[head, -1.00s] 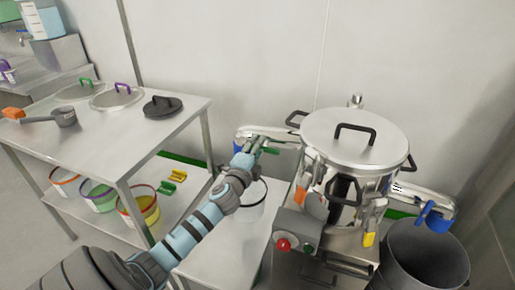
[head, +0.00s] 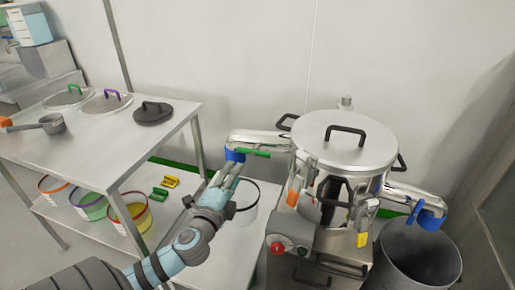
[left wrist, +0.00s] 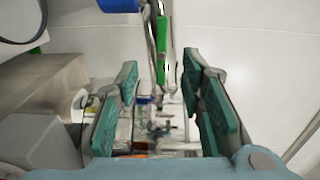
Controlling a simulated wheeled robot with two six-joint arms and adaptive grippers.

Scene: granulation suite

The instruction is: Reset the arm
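My left gripper (head: 229,174) comes in from the lower left in the head view, just below the blue-ended left outlet pipe (head: 262,139) of the steel vessel (head: 345,142). In the left wrist view its green-padded fingers (left wrist: 160,95) stand wide apart with nothing gripped between them. The green handle (head: 254,153) on that outlet lies near the fingertips. In the left wrist view the green handle (left wrist: 164,52) shows beyond the fingers. I cannot tell whether they touch it. My right gripper is in neither view.
A steel table (head: 95,135) with lids, a dark disc (head: 153,113) and a scoop (head: 52,124) stands left. Coloured-rim buckets (head: 130,218) sit on its lower shelf. A clear bucket (head: 246,205) stands under the left outlet, a grey bin (head: 415,262) under the right outlet.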

